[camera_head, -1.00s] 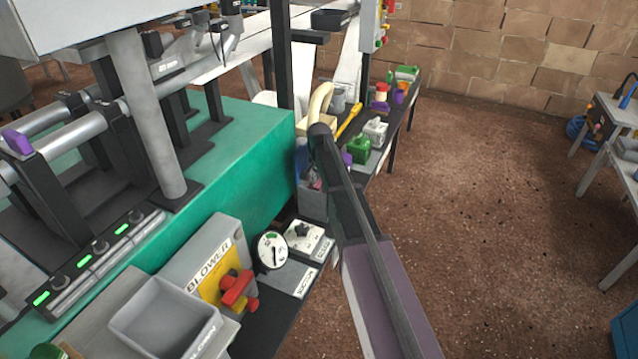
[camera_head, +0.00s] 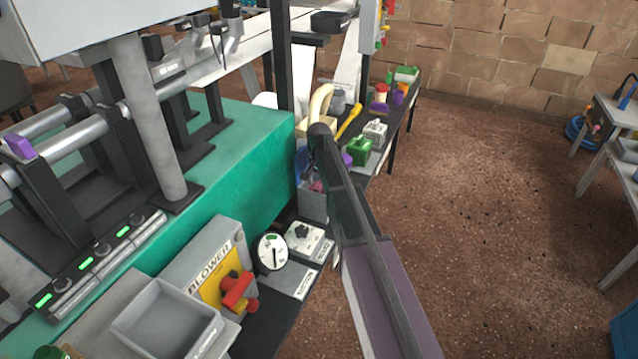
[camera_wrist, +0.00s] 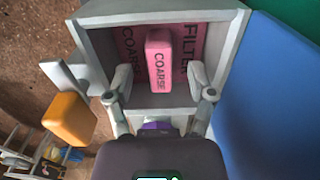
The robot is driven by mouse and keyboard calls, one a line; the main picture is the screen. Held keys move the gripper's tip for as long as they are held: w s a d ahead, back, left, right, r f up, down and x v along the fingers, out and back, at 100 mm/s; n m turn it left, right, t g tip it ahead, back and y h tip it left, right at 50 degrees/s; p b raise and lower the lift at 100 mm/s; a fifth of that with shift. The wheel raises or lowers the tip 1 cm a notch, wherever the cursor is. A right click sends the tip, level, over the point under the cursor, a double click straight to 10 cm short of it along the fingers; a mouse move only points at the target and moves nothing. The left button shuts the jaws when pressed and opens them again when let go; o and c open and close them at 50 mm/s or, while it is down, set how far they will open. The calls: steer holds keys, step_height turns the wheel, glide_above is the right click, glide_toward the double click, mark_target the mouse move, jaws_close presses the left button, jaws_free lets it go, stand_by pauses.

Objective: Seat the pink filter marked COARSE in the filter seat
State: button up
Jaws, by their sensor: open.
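The pink filter (camera_wrist: 158,58) marked COARSE shows in the wrist view as a raised block in front of a wider pink face that reads COARSE and FILTER. It sits inside a grey open box (camera_wrist: 85,50). My gripper (camera_wrist: 159,78) is open, one finger on each side of the block, with gaps visible. In the head view my own arm hides the gripper, and a bit of pink (camera_head: 316,186) shows beside it at a grey bin (camera_head: 312,206). I cannot pick out the filter seat.
In the wrist view an orange block (camera_wrist: 70,118) is at left and a blue panel (camera_wrist: 265,90) at right. In the head view, a green machine bed (camera_head: 245,150) and BLOWER box (camera_head: 205,265) lie left of my arm. A green jug (camera_head: 359,151) is behind.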

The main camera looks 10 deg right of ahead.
steer(key=shift+r+p, duration=2.2)
steer(key=shift+r, duration=0.2)
steer(key=s+n, duration=0.7)
steer(key=s, duration=2.3)
step_height(320, 180, up, 32)
steer(key=p, duration=3.1)
steer(key=shift+w+d+f+p, duration=0.2)
steer(key=shift+w+p, duration=0.1)
steer(key=shift+w, duration=0.15)
